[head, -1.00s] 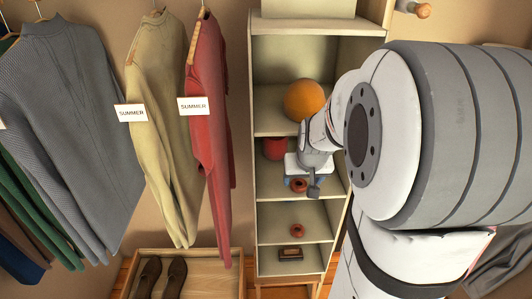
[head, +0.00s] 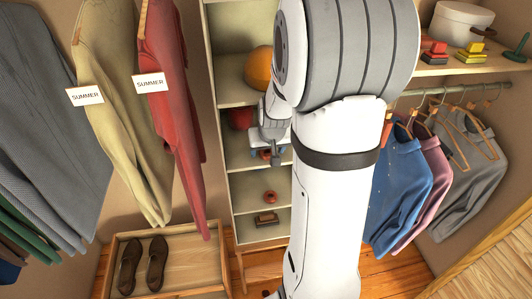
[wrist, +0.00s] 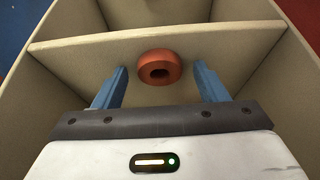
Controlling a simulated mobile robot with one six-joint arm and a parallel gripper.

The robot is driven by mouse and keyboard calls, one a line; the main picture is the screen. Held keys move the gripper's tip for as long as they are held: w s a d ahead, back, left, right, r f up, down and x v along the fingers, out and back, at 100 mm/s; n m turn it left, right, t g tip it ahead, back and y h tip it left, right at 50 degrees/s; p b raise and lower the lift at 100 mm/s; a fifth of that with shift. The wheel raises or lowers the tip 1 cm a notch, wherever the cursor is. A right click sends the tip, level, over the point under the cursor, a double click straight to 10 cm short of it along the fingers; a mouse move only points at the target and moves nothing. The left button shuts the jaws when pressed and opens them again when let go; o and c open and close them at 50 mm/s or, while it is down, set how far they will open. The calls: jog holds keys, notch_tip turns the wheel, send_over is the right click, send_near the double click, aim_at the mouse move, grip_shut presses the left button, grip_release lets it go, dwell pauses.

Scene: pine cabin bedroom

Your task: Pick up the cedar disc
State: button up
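A reddish-orange disc with a dark hole (wrist: 159,67) shows in the wrist view, between and slightly beyond my fingertips. My gripper (wrist: 161,76) is open, with one blue finger on each side of the disc and visible gaps to both. In the head view my gripper (head: 268,152) reaches into a middle compartment of the cream shelf unit (head: 240,180); the disc there is mostly hidden by the fingers. A second, similar ring (head: 270,197) sits in the compartment below. I cannot tell from markings which one is cedar.
An orange ball (head: 259,68) sits on a higher shelf, and a dark red object (head: 240,117) is left of my wrist. A brown block (head: 266,218) lies low down. Side walls and shelf boards closely surround my gripper. Hanging clothes flank the unit.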

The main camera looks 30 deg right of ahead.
jog(key=c, duration=0.9)
jog(key=shift+c, duration=0.2)
jog(key=shift+r, duration=0.1)
